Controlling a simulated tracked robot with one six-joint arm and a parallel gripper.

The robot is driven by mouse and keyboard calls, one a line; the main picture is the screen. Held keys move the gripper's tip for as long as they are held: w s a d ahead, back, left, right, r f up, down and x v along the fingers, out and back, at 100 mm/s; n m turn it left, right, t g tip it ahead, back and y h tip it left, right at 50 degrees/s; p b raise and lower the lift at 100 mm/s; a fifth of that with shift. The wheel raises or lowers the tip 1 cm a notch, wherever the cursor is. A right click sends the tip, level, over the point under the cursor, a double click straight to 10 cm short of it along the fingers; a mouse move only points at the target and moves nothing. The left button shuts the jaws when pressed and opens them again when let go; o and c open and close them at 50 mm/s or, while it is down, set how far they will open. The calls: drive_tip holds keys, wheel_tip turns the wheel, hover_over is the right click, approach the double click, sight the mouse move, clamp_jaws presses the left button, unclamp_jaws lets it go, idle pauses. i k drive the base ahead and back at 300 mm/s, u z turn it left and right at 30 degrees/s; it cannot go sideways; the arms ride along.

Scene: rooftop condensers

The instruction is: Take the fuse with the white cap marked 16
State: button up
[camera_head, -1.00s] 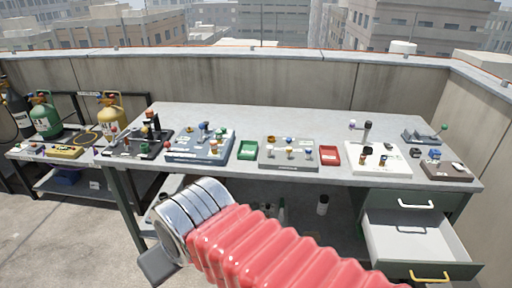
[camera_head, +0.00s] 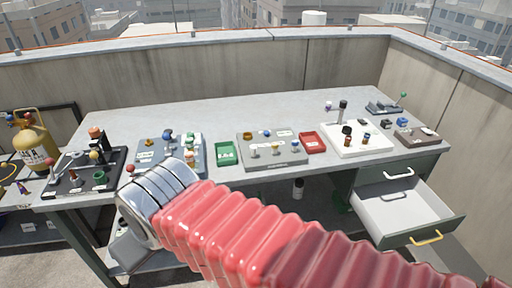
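I cannot make out a fuse with a white cap marked 16; the markings are too small to read. Small fuse-like pieces with coloured tops stand on several boards on the bench. The grey board (camera_head: 272,163) in the middle carries pale, blue and yellowish tops. The white board (camera_head: 372,149) at the right carries dark and brown-topped pieces. The blue-grey board (camera_head: 150,174) at the left is partly covered by my arm. My gripper (camera_head: 125,252) shows only as a grey part below the chrome rings, left of the bench's front; its fingertips are hidden.
A green tray (camera_head: 227,165) and a red tray (camera_head: 313,152) lie between the boards. A black board (camera_head: 75,187) is at the left end. An open drawer (camera_head: 408,212) juts out at the front right. The bench's back strip (camera_head: 220,112) is clear. A yellow cylinder (camera_head: 37,148) stands at left.

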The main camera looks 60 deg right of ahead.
sight(253, 148)
drive_tip(key=z, duration=0.65)
drive_tip(key=i, duration=0.9)
drive_tip(key=z, duration=0.65)
